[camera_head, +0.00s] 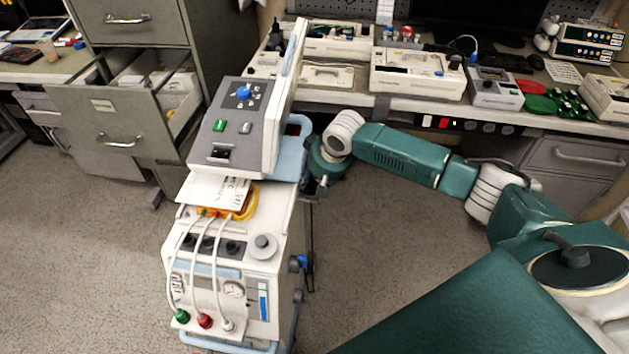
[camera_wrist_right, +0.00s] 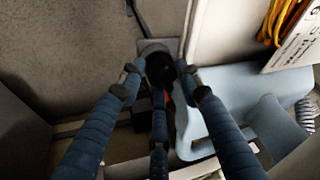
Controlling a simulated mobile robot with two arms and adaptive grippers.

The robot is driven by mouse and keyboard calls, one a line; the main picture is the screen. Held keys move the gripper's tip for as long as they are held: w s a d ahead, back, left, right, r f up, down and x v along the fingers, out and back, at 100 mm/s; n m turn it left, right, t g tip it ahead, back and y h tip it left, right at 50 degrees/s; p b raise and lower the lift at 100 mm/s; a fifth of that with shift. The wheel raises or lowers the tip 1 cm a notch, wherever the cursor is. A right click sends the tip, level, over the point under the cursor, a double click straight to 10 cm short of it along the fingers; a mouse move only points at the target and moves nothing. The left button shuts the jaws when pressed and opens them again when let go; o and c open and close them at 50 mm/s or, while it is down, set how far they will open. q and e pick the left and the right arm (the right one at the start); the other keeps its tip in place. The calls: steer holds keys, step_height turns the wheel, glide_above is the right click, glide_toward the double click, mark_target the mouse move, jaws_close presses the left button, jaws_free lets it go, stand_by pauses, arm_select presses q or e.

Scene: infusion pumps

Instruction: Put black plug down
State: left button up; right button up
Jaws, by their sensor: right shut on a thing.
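My right gripper (camera_wrist_right: 156,78) shows in the right wrist view, its blue jointed fingers closed around a dark round piece, which looks like the black plug (camera_wrist_right: 159,68). Part of the plug is hidden between the fingertips, and a bit of red shows below it. In the head view my right arm reaches to the right side of the white medical cart (camera_head: 255,325). The gripper there is mostly hidden by the cart, and the plug cannot be made out. My left gripper is not in view.
The cart carries a tilted control panel (camera_head: 226,148), a paper sheet (camera_head: 212,190) and a yellow coil (camera_head: 244,203). A light blue cart part (camera_wrist_right: 230,85) is close beside the fingers. A workbench (camera_head: 350,100) with devices stands behind. An open drawer (camera_head: 130,120) is at left.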

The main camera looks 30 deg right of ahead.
steer(key=shift+f, duration=0.1)
steer(key=o, duration=1.3)
steer(key=shift+o, duration=0.2)
steer(key=shift+r, duration=0.2)
steer(key=v, duration=1.2)
steer(key=shift+w, duration=0.1)
